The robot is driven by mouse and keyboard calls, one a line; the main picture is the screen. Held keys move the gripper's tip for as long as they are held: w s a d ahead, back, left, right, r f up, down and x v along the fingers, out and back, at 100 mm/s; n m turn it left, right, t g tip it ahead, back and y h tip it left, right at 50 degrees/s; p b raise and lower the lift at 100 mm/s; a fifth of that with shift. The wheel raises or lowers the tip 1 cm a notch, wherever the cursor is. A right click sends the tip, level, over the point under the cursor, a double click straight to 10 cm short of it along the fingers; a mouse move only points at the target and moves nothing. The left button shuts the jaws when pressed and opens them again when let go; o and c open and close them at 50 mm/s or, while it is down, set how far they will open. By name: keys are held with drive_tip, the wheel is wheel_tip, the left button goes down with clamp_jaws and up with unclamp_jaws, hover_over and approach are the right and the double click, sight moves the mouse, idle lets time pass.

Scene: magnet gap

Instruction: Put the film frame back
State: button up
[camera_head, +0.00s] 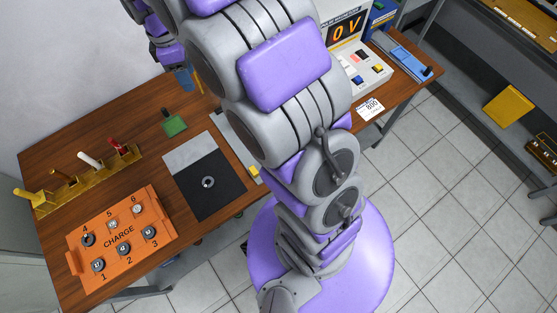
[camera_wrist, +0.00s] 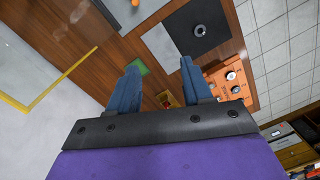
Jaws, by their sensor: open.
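No part is labelled as the film frame. The likeliest match is a small green square (camera_head: 174,126) with a dark upright piece at its far edge. It lies on the wooden table, behind the grey and black mat. In the wrist view the green square (camera_wrist: 138,66) shows by the tip of the left finger. My gripper (camera_wrist: 158,66) is open, with two blue fingers apart and nothing seen between them. In the head view my gripper (camera_head: 184,79) is over the back of the table, beyond the green square, partly hidden by my arm.
A black mat (camera_head: 218,192) bears a small ring (camera_head: 208,182). An orange CHARGE board (camera_head: 120,243) with numbered sockets stands at the front left. A yellow rack (camera_head: 95,183) holds several upright pieces. A wall closes the back left.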

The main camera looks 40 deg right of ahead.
drive_tip(key=s+d+m, duration=0.2)
drive_tip(key=s+m, duration=0.4)
drive_tip(key=s, duration=1)
drive_tip(key=s+d+m+g+b, duration=0.1)
drive_tip(key=s+d+m, duration=0.2)
drive_tip(key=s, duration=1.4)
drive_tip(key=shift+r+m, duration=0.4)
drive_tip(key=shift+m, duration=1.8)
drive_tip(key=shift+a, duration=0.25)
